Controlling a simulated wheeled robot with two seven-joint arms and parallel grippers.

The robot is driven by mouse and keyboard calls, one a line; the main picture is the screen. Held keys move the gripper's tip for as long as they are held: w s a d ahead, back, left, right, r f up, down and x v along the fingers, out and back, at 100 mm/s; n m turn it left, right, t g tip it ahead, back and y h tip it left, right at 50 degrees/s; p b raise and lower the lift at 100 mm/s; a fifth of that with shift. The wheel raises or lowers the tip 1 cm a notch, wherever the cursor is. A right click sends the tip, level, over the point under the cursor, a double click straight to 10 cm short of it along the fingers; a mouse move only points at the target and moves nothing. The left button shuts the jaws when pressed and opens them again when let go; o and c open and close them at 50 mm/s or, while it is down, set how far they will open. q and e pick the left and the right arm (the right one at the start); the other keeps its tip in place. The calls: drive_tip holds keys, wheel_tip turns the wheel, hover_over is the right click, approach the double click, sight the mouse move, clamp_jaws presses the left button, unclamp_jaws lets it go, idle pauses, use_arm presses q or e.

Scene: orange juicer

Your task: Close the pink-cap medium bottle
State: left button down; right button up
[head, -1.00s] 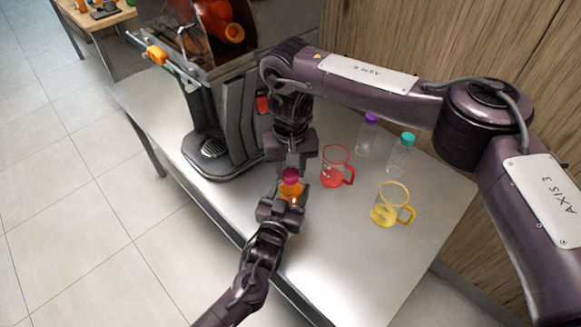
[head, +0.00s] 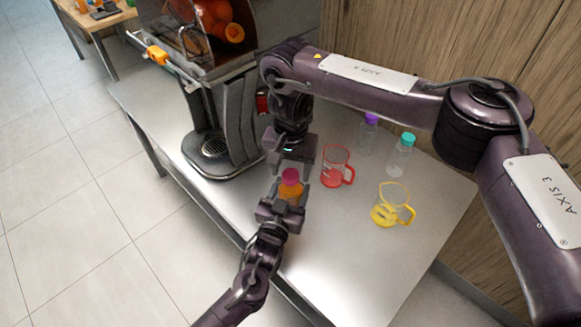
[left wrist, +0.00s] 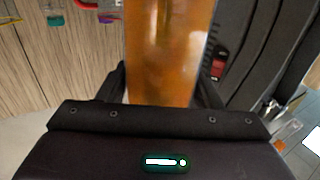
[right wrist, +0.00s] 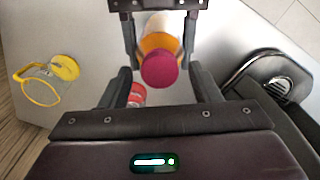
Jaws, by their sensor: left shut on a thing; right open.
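The pink-cap bottle (head: 291,190) holds orange juice and stands roughly upright in my left gripper (head: 283,200), which is shut on its body. The bottle's orange body fills the middle of the left wrist view (left wrist: 168,55). The pink cap (head: 290,175) sits on the bottle's top; I cannot tell how tightly. In the right wrist view the cap (right wrist: 159,70) faces the camera. My right gripper (right wrist: 165,88) is open just above the bottle, its fingers on either side of the cap and apart from it.
The juicer (head: 226,120) stands left of the grippers on the metal table (head: 340,260). A red jug (head: 334,168), a yellow jug (head: 385,212), a purple-cap bottle (head: 367,135) and a teal-cap bottle (head: 401,158) stand to the right. The front right of the table is clear.

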drive_tip(key=shift+r, duration=2.25)
drive_tip(key=shift+c, duration=0.5)
